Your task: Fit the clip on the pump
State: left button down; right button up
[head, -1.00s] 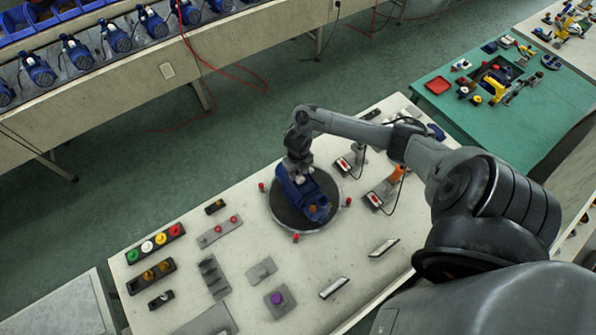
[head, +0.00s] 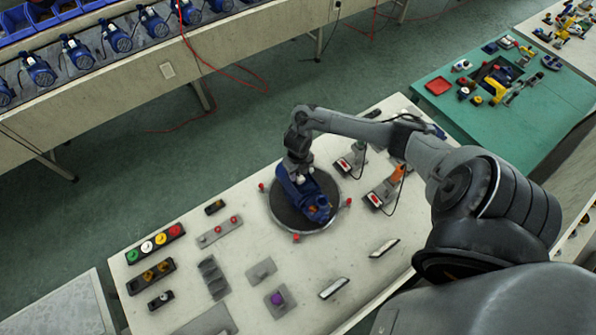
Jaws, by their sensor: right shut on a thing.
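A blue pump (head: 312,207) lies on the dark round turntable (head: 292,218) in the middle of the white bench. My right gripper (head: 297,174) is over the upper left end of the pump, pointing down. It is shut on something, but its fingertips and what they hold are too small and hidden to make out. I cannot tell the clip apart in this view. My left gripper is not in view.
Red knobs (head: 296,238) stand around the turntable. A button strip (head: 155,243), grey fixtures (head: 213,277) and a purple button block (head: 279,299) lie to the left and front. Tool stands (head: 384,192) are on the right. A green table (head: 480,100) stands beyond.

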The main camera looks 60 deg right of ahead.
jog(key=shift+f+b, duration=0.25)
jog(key=shift+b, duration=0.05)
jog(key=o, duration=1.1)
jog(key=shift+r, duration=0.1)
jog(key=shift+r+p, duration=1.5)
jog(key=shift+r, duration=0.1)
jog(key=shift+r+p, duration=1.15)
jog(key=shift+r, duration=0.2)
